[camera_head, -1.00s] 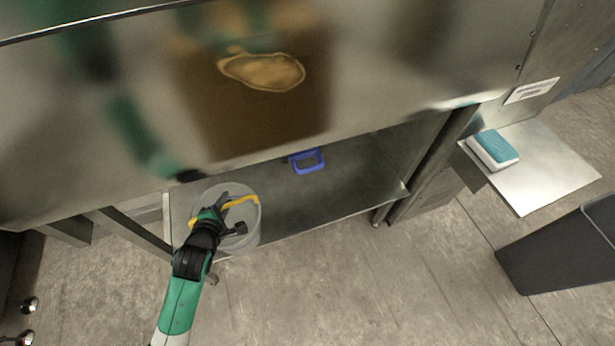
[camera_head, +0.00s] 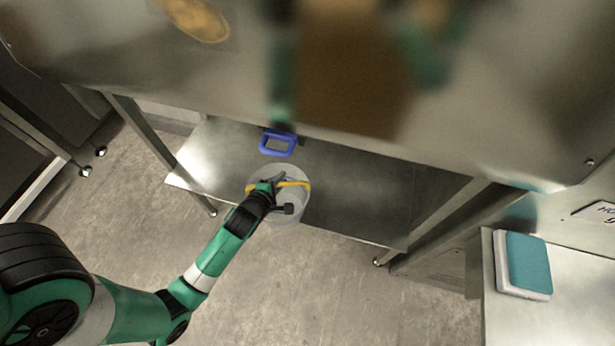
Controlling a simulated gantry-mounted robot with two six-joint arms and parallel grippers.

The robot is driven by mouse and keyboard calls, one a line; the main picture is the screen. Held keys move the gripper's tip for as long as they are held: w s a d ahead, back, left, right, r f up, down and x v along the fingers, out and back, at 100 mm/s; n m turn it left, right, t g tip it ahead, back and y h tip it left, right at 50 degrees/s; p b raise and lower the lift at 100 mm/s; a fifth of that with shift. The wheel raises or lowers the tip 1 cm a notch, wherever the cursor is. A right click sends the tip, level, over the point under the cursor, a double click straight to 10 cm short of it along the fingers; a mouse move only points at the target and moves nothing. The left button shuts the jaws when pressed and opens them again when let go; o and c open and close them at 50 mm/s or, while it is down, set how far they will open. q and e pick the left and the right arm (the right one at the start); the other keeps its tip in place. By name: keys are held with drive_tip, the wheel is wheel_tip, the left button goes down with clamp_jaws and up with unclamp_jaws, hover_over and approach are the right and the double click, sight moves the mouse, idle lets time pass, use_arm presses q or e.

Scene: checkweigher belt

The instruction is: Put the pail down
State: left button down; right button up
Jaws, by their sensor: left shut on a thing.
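The pail (camera_head: 290,213) is a translucent, whitish bucket with a yellow handle (camera_head: 296,184). It shows in the head view at the front edge of the lower metal shelf, overlapping it in the picture. I cannot tell whether its base touches the shelf. My left gripper (camera_head: 277,190) is shut on the pail's handle, and the gripper and wrist cover part of the pail. My right gripper is not in view.
The lower shelf (camera_head: 365,205) is bare to the right of the pail. A blue frame-like object (camera_head: 278,143) sits behind the pail. The steel machine body (camera_head: 430,130) overhangs the shelf. A teal-and-white sponge-like block (camera_head: 525,265) lies on a side shelf (camera_head: 575,300).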

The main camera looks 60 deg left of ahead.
use_arm(q)
drive_tip(key=shift+w+a, duration=0.35)
drive_tip(key=shift+a, duration=0.55)
drive_tip(key=w+a+f+b, duration=0.1)
drive_tip(key=w+a+b, duration=0.6)
drive_tip(key=w+a, duration=0.3)
drive_tip(key=w, duration=0.3)
drive_tip(key=shift+f+b, duration=0.3)
drive_tip(key=shift+f, duration=0.05)
drive_tip(key=c, duration=0.8)
unclamp_jaws()
drive_tip(key=shift+s, duration=0.1)
drive_tip(key=shift+c, duration=0.2)
drive_tip(key=shift+a, duration=0.1)
drive_tip(key=p+v, duration=0.7)
drive_tip(key=v, duration=0.5)
drive_tip(key=shift+r, duration=0.2)
